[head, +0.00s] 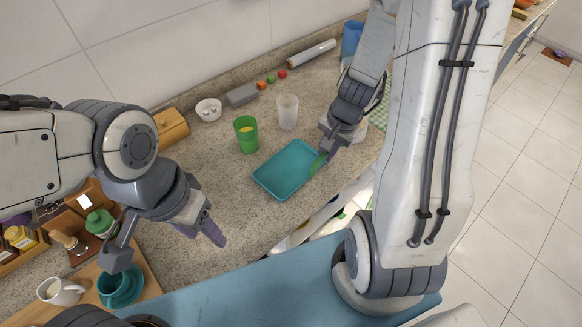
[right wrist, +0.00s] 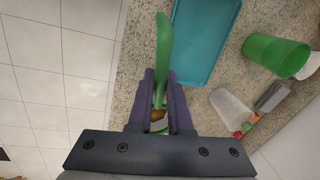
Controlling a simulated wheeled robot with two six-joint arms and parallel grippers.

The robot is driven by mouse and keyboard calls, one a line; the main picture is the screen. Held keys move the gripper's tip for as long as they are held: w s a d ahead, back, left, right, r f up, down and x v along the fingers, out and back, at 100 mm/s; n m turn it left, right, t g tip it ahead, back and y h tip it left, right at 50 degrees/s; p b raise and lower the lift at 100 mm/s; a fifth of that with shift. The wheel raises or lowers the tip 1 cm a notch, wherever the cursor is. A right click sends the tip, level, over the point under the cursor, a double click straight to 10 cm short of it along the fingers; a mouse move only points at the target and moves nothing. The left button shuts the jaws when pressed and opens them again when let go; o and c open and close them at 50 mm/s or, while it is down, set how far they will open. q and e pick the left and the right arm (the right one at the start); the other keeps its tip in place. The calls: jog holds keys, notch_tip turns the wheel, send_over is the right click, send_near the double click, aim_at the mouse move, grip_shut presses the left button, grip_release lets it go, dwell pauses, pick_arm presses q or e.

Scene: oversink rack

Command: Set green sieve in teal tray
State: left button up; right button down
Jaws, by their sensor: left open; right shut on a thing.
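The teal tray (head: 272,181) lies on the speckled counter. It also shows at the top of the right wrist view (right wrist: 203,45). My right gripper (head: 325,150) is at the tray's right end, shut on the green sieve (head: 318,165). In the right wrist view, the green sieve (right wrist: 163,48) is a long green shape reaching out from between the fingers (right wrist: 160,100), beside the tray's edge. Its full form is hard to make out, and I cannot tell whether it touches the tray. My left gripper (head: 208,232) is open and empty, above the counter front at left.
A green cup (head: 246,134) and a clear cup (head: 287,112) stand behind the tray. A white bowl (head: 208,109), grey block (head: 241,95) and small colored pieces lie farther back. Counter left of the tray is clear.

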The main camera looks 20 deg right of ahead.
jog(key=shift+s+d+r+m, duration=0.25)
jog(key=shift+r+m, duration=0.1)
jog(key=shift+m, duration=0.15)
jog(key=shift+w+a+f, duration=0.1)
jog(key=shift+a, duration=0.05)
send_over(286, 171)
jog(key=f, duration=0.6)
jog(key=shift+s+d+f, duration=0.2)
jog(key=shift+s, duration=0.05)
jog(key=shift+w+a+f, duration=0.1)
jog(key=shift+f, duration=0.1)
notch_tip(286, 171, down, 4)
jog(key=b, duration=0.3)
jog(key=shift+r, duration=0.1)
jog(key=shift+f, duration=0.25)
jog(key=c, duration=1.1)
grip_release()
